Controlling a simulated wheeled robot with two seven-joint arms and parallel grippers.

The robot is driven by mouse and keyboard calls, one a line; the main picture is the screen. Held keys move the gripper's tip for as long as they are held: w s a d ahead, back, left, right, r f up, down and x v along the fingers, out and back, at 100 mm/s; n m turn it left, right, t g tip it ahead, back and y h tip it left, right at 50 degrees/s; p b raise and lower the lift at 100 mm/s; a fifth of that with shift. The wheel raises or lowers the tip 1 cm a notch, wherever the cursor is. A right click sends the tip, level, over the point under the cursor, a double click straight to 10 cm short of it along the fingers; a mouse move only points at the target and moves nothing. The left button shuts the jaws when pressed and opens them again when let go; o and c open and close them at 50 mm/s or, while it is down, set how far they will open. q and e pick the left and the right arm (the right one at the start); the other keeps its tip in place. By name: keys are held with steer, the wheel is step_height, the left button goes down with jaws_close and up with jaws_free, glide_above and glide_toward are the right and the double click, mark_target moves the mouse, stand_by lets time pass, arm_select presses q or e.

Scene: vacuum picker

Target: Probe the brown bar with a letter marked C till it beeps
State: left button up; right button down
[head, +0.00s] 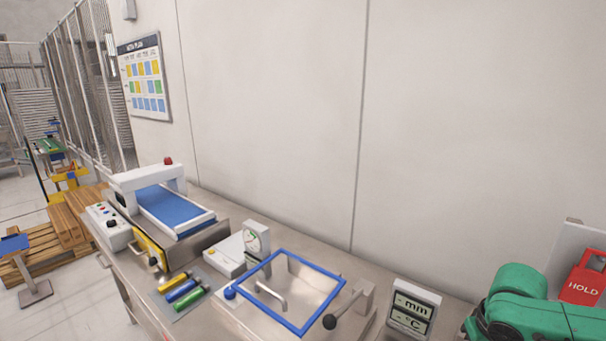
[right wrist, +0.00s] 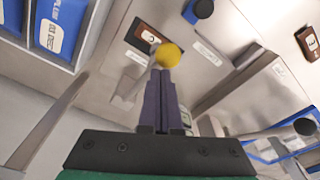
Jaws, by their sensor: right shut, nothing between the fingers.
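In the right wrist view a dark brown bar (right wrist: 141,34) with a white label lies on the metal surface just beyond my fingers. The mark on its label looks like a C but is small. A second brown bar (right wrist: 307,42) with a white label lies at the right edge; its letter is not legible. My right gripper (right wrist: 166,72) is shut and empty, its tips overlapping the lower edge of a round yellow knob (right wrist: 167,55). I cannot tell whether they touch. My left gripper is in neither view.
On the bench stand a blue-belt machine (head: 172,208), a dial gauge (head: 256,240), a blue-framed lid (head: 288,326) and a mm/°C display (head: 413,308). A red HOLD sign (head: 582,287) is at right. Blue packs (right wrist: 60,27) sit left in the wrist view.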

steer(key=shift+f, duration=0.2)
steer(key=shift+a, duration=0.1)
steer(key=shift+s+a+f, duration=0.25)
steer(key=shift+s+f, duration=0.25)
steer(key=shift+f, duration=0.3)
steer(key=shift+s+a, duration=0.1)
steer(key=shift+s, duration=0.15)
steer(key=shift+b, duration=0.3)
